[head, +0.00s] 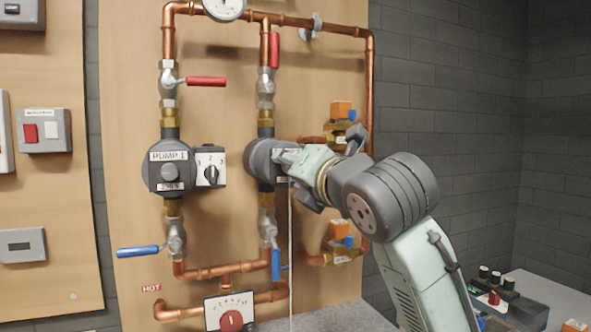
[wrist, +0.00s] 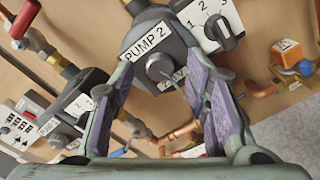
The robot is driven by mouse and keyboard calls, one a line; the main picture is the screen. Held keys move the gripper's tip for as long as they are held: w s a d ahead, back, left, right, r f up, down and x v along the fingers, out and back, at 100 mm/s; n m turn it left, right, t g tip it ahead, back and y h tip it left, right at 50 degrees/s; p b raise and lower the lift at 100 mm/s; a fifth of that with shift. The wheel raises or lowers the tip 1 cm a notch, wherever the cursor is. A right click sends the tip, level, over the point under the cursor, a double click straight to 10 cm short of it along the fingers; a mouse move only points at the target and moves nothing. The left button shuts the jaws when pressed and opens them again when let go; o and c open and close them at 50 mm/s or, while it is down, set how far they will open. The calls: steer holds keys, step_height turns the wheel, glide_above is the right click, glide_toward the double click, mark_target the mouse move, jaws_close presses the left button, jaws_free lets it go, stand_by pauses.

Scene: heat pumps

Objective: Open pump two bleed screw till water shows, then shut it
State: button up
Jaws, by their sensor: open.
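Pump 2 (head: 257,160) is a grey round pump on the right pipe run, partly hidden by my gripper (head: 293,166) in the head view. In the wrist view, pump 2 (wrist: 133,45) shows its label and the round grey bleed screw (wrist: 159,67) in its face. My gripper (wrist: 160,76) is open, with one finger on each side of the screw; I cannot tell whether they touch it. A thin pale streak, which looks like water (head: 290,255), runs straight down from the pump's front. It also starts at the screw in the wrist view (wrist: 174,86).
Pump 1 (head: 169,168) stands left with a speed dial (head: 210,172). Its red lever (head: 205,81) and blue lever (head: 138,251) lie across the pipe; pump 2's red lever (head: 274,50) and blue lever (head: 276,264) stand along it. A red-knobbed gauge box (head: 230,312) sits below.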

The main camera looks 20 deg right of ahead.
steer(key=s, duration=1.2)
steer(key=shift+d, duration=0.2)
